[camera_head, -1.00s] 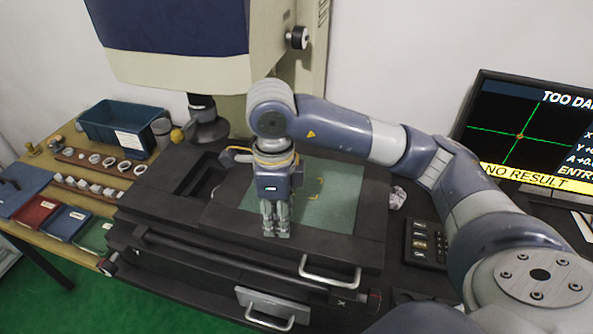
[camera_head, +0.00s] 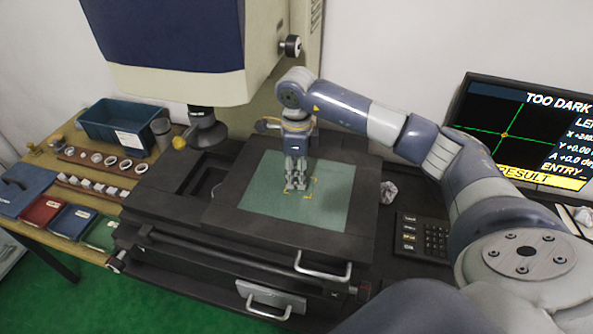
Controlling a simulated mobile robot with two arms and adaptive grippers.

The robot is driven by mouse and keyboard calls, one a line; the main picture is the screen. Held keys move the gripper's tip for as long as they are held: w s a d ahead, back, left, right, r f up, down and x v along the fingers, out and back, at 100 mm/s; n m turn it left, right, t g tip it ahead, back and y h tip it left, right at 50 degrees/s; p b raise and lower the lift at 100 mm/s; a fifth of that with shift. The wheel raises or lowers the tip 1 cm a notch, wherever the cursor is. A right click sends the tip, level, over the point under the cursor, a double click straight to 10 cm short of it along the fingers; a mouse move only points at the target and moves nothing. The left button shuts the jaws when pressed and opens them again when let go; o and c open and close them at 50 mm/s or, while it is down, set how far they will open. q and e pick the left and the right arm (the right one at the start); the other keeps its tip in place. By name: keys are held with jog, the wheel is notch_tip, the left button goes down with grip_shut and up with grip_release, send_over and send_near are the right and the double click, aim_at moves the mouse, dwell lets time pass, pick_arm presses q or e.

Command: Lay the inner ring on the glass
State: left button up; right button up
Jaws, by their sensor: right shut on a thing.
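The glass (camera_head: 260,205) is a green-tinted square plate set in the dark stage of the measuring machine, with yellow corner marks near its middle. My right gripper (camera_head: 296,188) points down over the glass at the yellow marks. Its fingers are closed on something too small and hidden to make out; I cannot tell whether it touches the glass. Several pale rings (camera_head: 110,161) lie in a row on a brown strip on the table at the left; I cannot tell which kind they are. My left gripper is not in view.
A blue bin (camera_head: 118,125) and red, blue and green trays (camera_head: 72,220) are on the left table. The machine's head and lens (camera_head: 205,130) hang behind the stage. A monitor (camera_head: 525,130) and a keypad (camera_head: 420,236) are at the right. Crumpled material (camera_head: 388,192) lies beside the stage.

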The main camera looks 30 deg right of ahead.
jog(key=shift+f, duration=0.65)
jog(key=o, duration=1)
jog(key=shift+c, duration=0.2)
jog(key=shift+o, duration=0.5)
jog(key=shift+r, duration=0.55)
notch_tip(320, 180, up, 5)
jog(key=shift+r+b, duration=0.2)
jog(key=shift+b, duration=0.85)
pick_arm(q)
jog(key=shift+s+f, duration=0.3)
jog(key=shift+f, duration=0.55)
pick_arm(e)
jog(key=shift+r, duration=0.7)
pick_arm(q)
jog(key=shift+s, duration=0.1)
